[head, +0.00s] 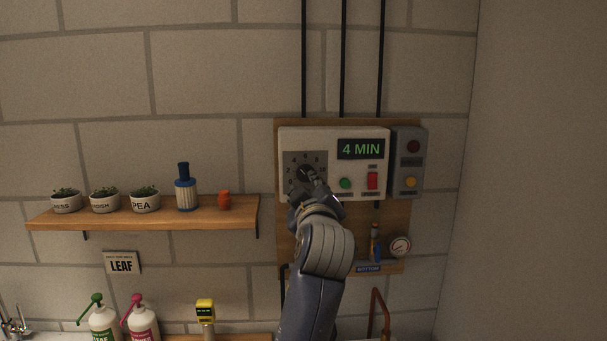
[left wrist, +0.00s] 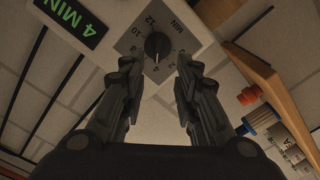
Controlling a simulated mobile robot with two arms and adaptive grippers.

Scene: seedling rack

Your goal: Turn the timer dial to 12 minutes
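The timer is a white box (head: 336,136) on a wooden board, and its green display (head: 361,149) reads 4 MIN. Its black dial (left wrist: 157,46) sits on a grey numbered plate (left wrist: 148,22) and has a white pointer line. In the head view the dial is partly hidden by my left gripper (head: 308,175). In the left wrist view my left gripper (left wrist: 157,62) is open, with one finger on each side of the dial and a gap to it on both sides. I cannot tell how far the fingertips are from the plate. My right gripper is not in view.
A green button (head: 345,183) and a red switch (head: 372,181) are right of the dial. A gauge (head: 400,246) is below. A wooden shelf (head: 150,218) with pots is at left.

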